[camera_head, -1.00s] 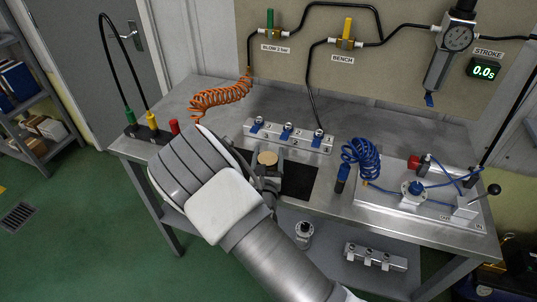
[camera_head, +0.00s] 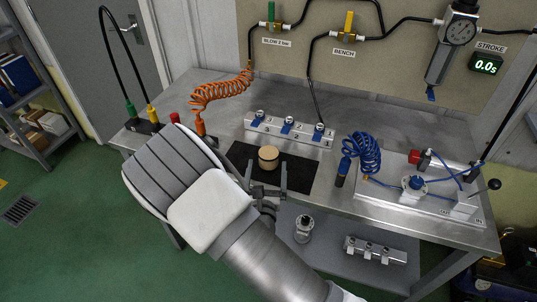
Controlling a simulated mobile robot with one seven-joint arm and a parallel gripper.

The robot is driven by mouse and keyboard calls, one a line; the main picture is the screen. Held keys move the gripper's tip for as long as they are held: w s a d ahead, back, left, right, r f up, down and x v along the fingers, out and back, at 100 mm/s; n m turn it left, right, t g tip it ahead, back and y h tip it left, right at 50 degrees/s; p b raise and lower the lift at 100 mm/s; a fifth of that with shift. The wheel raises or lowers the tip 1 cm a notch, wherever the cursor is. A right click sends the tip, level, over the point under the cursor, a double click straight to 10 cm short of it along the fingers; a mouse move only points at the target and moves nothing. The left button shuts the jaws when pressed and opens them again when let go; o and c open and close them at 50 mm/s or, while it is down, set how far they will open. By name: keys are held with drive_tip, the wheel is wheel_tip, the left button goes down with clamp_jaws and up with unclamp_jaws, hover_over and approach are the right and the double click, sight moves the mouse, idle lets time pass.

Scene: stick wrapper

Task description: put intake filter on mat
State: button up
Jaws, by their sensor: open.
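The intake filter, a short tan cylinder (camera_head: 268,157), stands upright on the black mat (camera_head: 301,172) on the metal bench. My gripper (camera_head: 266,177) is open and empty at the near edge of the mat. Its two fingers are spread on the near side of the filter and appear apart from it. My arm hides the part of the bench to the left of the mat.
A manifold with blue valves (camera_head: 288,130) lies behind the mat. A blue coiled hose (camera_head: 361,154) and a fixture plate (camera_head: 420,196) are to the right.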

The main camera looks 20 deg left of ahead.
drive_tip(key=shift+s+d, duration=0.2)
drive_tip(key=shift+s, duration=0.75)
drive_tip(key=shift+s+d, duration=0.2)
drive_tip(key=shift+s, duration=0.75)
drive_tip(key=w+d+r+m+g+h, duration=0.1)
drive_tip(key=w+d+r+m+h, duration=0.1)
drive_tip(key=d+r+m+h, duration=0.6)
drive_tip(key=w+d+r+m+g+h, duration=0.1)
drive_tip(key=d+r+m+g+h, duration=0.3)
drive_tip(key=d, duration=0.6)
drive_tip(key=s+d+r+m+g+h, duration=0.2)
drive_tip(key=s+d+m+g, duration=0.15)
drive_tip(key=d+m, duration=0.25)
drive_tip(key=s+d+r+m+g+h, duration=0.1)
drive_tip(key=s+d+m+g+h, duration=0.2)
drive_tip(key=d+m, duration=0.35)
drive_tip(key=s+d+r+m+g+y, duration=0.25)
drive_tip(key=s+m+g+y, duration=0.3)
drive_tip(key=s, duration=0.35)
drive_tip(key=s+a+r+m+t+y, duration=0.4)
drive_tip(key=a+r+m+t+y, duration=0.1)
drive_tip(key=m+y, duration=0.3)
drive_tip(key=shift+r, duration=0.9)
drive_tip(key=shift+r, duration=0.1)
